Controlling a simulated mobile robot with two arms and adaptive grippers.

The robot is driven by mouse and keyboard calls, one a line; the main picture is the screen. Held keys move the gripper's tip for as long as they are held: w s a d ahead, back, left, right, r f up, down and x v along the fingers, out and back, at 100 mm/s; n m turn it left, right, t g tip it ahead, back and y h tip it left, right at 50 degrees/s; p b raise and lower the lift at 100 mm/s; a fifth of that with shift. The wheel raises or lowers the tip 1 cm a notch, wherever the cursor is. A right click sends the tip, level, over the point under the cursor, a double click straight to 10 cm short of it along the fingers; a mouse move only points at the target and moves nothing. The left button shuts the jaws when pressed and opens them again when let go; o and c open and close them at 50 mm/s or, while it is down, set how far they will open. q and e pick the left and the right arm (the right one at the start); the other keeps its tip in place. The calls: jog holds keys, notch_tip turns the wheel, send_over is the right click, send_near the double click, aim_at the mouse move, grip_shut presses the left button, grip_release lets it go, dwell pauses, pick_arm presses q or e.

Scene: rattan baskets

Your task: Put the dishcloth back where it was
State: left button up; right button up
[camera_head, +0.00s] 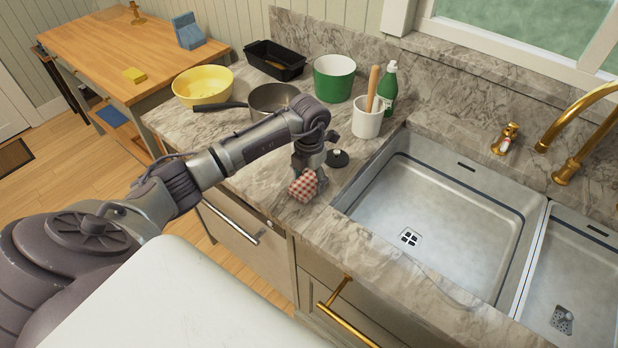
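The dishcloth (302,186) is a red-and-white checked cloth, bunched up at the front of the marble counter, left of the sink. My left gripper (308,174) points down at the cloth, with its fingers against it, and appears shut on it. The fingertips are partly hidden by the cloth. I cannot tell whether the cloth touches the counter or hangs just above it. My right gripper is not in view.
A white utensil crock (367,120), green bottle (388,88), green pot (334,80), saucepan (272,99) and yellow bowl (203,86) stand behind. The double sink (470,215) opens to the right; its left basin is empty.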

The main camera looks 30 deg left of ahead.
aim_at(309, 180)
pick_arm(q)
jog(key=o, duration=0.4)
jog(key=shift+r, duration=0.45)
notch_tip(309, 180, up, 12)
jog(key=b, duration=0.3)
jog(key=shift+f+b, duration=0.25)
jog(key=shift+b, duration=0.05)
